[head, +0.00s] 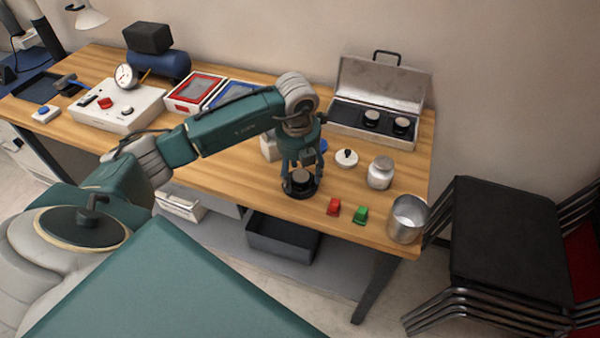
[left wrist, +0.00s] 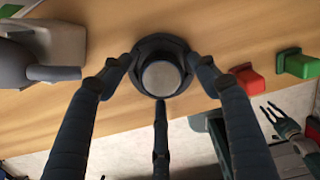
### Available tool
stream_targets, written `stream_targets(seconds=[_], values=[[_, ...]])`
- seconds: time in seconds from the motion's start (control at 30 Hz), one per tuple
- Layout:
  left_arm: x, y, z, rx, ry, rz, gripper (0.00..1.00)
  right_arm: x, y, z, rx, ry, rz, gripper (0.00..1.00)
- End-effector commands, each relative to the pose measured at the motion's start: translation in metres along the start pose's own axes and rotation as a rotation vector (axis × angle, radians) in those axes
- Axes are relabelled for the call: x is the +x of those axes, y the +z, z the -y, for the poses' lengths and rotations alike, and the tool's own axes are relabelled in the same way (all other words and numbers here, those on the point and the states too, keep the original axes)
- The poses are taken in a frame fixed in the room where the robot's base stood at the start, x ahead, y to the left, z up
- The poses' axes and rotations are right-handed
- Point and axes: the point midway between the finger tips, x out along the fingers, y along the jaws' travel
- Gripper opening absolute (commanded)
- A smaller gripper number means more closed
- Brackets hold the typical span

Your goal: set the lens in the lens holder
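The lens (head: 301,176), a short cylinder with a pale round top, sits within the round black lens holder (head: 300,193) near the table's front edge. The left wrist view shows the pale lens top (left wrist: 162,78) inside the dark ring of the holder (left wrist: 158,43). My left gripper (head: 300,172) points down over them. Its three fingers (left wrist: 160,77) are spread around the lens with gaps to its pale top; whether they touch the holder's rim I cannot tell. My right gripper (left wrist: 272,111) shows in the left wrist view, away from the table, fingers spread and empty.
A red block (head: 333,207) and a green block (head: 361,215) lie right of the holder, with a metal cup (head: 407,218) beyond. A jar (head: 380,173) and a white lidded dish (head: 346,158) stand behind. An open metal case (head: 380,85) holds two dark cylinders (head: 371,118).

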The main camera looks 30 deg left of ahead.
Motion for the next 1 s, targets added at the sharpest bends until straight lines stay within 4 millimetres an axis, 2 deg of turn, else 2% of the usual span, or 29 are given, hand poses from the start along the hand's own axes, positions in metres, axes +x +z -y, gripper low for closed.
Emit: stream_targets(seconds=[0.2,0.27,0.37,0.7,0.83,1.0], values=[[-0.005,0.001,0.000,0.000,0.000,0.000,0.61,-0.004,0.001,0.005,0.002,-0.006,0.002,0.33],[-0.007,0.001,0.000,0.000,0.000,0.002,0.61,0.000,0.001,0.005,0.003,-0.006,0.002,0.33],[-0.022,0.002,0.000,0.000,-0.001,0.005,0.61,0.006,0.002,0.005,0.002,-0.006,0.002,0.33],[-0.094,0.002,0.000,0.000,-0.002,0.005,0.61,0.025,0.003,0.005,0.002,-0.005,0.002,0.33],[-0.112,0.001,0.001,0.000,-0.001,0.003,0.61,0.028,0.004,0.004,0.002,-0.003,0.002,0.33],[-0.123,0.001,0.000,0.000,0.000,0.001,0.61,0.029,0.004,0.001,0.001,-0.001,0.002,0.33]])
